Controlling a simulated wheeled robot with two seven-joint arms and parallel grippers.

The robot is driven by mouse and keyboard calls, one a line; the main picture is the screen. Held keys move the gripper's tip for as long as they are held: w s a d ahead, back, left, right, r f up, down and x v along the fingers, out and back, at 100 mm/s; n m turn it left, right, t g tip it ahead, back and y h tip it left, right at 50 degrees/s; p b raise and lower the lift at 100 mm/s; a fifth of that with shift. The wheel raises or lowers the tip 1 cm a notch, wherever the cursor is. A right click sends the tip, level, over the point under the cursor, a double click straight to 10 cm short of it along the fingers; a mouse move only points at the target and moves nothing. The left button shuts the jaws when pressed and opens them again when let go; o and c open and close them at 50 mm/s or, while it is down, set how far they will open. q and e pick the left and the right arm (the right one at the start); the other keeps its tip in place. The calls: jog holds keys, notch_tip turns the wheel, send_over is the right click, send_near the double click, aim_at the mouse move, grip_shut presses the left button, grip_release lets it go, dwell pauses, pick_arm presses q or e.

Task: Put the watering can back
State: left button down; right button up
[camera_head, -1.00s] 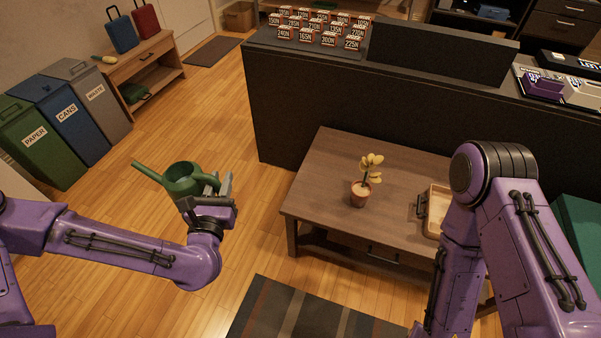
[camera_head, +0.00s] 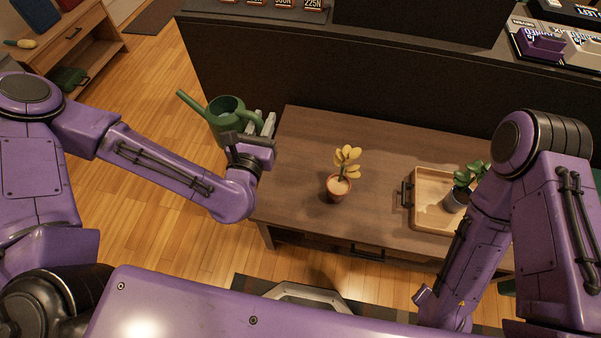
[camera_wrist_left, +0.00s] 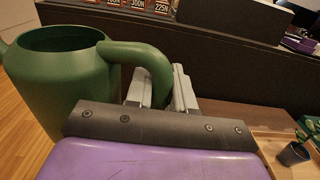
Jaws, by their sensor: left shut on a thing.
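The green watering can (camera_head: 226,117) is held up in the air at the left end of the wooden table (camera_head: 300,150), its spout pointing up and left. My left gripper (camera_head: 260,127) is shut on the can's handle. The left wrist view shows the can (camera_wrist_left: 62,75) with its curved handle running between the grey fingers (camera_wrist_left: 163,88); the can looks about upright. My right arm stands at the right in the head view, and its gripper cannot be made out.
A potted plant with yellow leaves (camera_head: 339,187) stands mid-table. A wooden tray (camera_head: 425,210) holding a small green plant (camera_head: 459,194) is at the table's right. A dark counter (camera_head: 350,80) rises behind. A wooden side bench (camera_head: 84,45) stands at the far left.

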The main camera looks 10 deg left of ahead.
pick_arm(q)
jog(key=s+d+f+m+h+b, duration=0.1)
jog(key=s+d+f+h+b, duration=0.1)
jog(key=s+d+f+b, duration=0.45)
jog(key=s+d+f+m+h+b, duration=0.1)
jog(key=s+d+f+b, duration=0.2)
jog(key=d+f+b, duration=0.55)
jog(key=w+a+f+b, duration=0.1)
jog(key=w+f+b, duration=0.2)
jog(key=w+f, duration=0.1)
jog(key=w+a+f+b, duration=0.1)
jog(key=w+f+b, duration=0.2)
jog(key=w+f, duration=0.1)
jog(key=w+a+f+b, duration=0.2)
jog(key=w+f+b, duration=0.1)
jog(key=w+f, duration=0.2)
jog(key=shift+w+f, duration=0.1)
jog(key=shift+f, duration=0.1)
jog(key=shift+r, duration=0.2)
pick_arm(e)
notch_tip(320, 180, down, 26)
jog(key=shift+f, duration=0.2)
pick_arm(q)
jog(key=shift+f, duration=0.15)
pick_arm(e)
jog(key=shift+s+f, duration=0.1)
